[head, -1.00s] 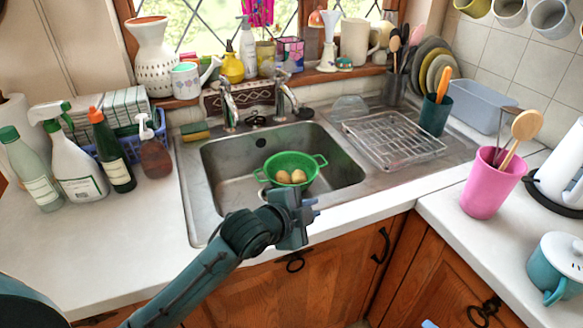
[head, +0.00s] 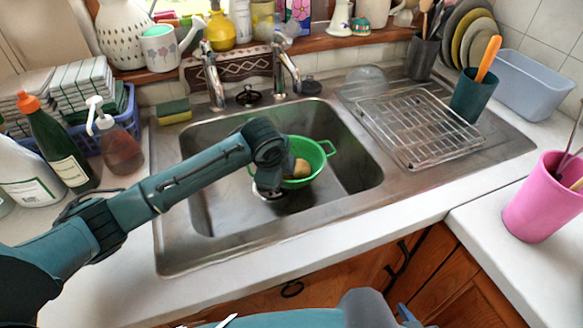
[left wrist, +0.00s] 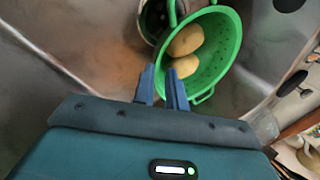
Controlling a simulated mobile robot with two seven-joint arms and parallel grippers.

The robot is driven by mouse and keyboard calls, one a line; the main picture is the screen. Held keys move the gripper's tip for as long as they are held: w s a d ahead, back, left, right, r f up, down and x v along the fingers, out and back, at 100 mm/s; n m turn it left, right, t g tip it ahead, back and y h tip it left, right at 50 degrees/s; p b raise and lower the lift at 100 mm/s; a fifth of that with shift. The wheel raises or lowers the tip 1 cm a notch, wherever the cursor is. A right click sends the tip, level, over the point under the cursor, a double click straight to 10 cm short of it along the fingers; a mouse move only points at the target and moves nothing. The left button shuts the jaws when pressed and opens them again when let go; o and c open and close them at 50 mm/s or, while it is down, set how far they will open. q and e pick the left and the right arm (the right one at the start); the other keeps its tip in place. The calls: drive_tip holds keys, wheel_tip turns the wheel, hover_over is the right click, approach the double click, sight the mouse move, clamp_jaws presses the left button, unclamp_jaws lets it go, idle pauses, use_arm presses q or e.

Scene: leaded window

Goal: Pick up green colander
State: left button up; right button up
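The green colander (head: 314,160) is in the sink basin, with two yellow-brown potatoes inside. One potato (head: 301,168) shows in the head view, where my left arm hides the colander's left side. The left wrist view shows the colander (left wrist: 226,45) and both potatoes, with loop handles at its rim. My left gripper (head: 268,190) is over the basin at the colander's near left. Its two fingers (left wrist: 162,75) are apart, close to the rim, with nothing clearly held; contact cannot be told. A blue tip, seemingly my right gripper (head: 407,316), is cut off at the bottom edge.
The steel sink (head: 196,215) surrounds the colander. A wire rack (head: 415,125) lies on the drainboard to the right. Two taps (head: 284,70) stand behind the basin. Bottles (head: 55,145) crowd the left counter, and a pink cup (head: 540,200) stands on the right.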

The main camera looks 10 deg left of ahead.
use_arm(q)
drive_tip(key=x, duration=0.6)
drive_tip(key=shift+w+f, duration=0.15)
drive_tip(key=shift+f, duration=0.2)
clamp_jaws()
drive_tip(key=shift+r, duration=0.15)
